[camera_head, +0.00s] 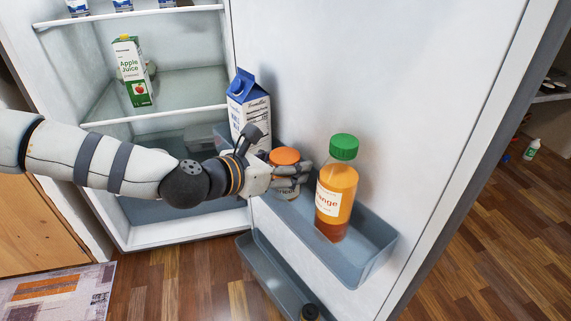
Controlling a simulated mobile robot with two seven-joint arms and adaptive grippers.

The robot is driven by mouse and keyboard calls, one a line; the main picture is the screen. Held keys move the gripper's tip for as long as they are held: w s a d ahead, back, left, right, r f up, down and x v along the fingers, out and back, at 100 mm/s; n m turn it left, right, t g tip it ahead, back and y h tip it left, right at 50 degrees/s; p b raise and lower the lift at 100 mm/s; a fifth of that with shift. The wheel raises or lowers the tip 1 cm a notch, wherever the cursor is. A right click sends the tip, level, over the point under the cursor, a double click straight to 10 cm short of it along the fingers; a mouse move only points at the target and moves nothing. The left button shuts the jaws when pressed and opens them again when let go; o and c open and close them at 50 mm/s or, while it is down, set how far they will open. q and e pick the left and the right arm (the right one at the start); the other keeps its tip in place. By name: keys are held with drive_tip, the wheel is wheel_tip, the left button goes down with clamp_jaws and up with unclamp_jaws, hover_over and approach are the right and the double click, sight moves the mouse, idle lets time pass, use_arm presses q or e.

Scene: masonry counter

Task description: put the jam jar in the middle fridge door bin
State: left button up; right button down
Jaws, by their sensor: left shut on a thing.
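The jam jar has an orange lid (285,156) and a partly hidden label. My left gripper (292,175) is shut on the jar, its fingers covering much of the glass. The jar is upright at the grey-blue middle door bin (372,248), between the milk carton (246,108) and the orange juice bottle (337,190). I cannot tell whether its base rests on the bin floor, since the bin wall and gripper hide it. My right gripper is not in view.
The fridge door stands open on the right. An apple juice carton (133,72) stands on a fridge shelf (190,116) behind my arm. The bin's right end, beyond the bottle, is free.

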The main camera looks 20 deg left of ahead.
use_arm(q)
drive_tip(key=o, duration=1.6)
drive_tip(key=shift+f, duration=0.15)
drive_tip(key=shift+c, duration=0.2)
drive_tip(key=shift+r, duration=0.2)
drive_tip(key=shift+s+a+r, duration=0.15)
drive_tip(key=shift+s+r, duration=0.05)
drive_tip(key=shift+s, duration=0.05)
drive_tip(key=p+v, duration=0.3)
drive_tip(key=v, duration=0.8)
drive_tip(key=shift+s, duration=0.25)
drive_tip(key=shift+f, duration=0.1)
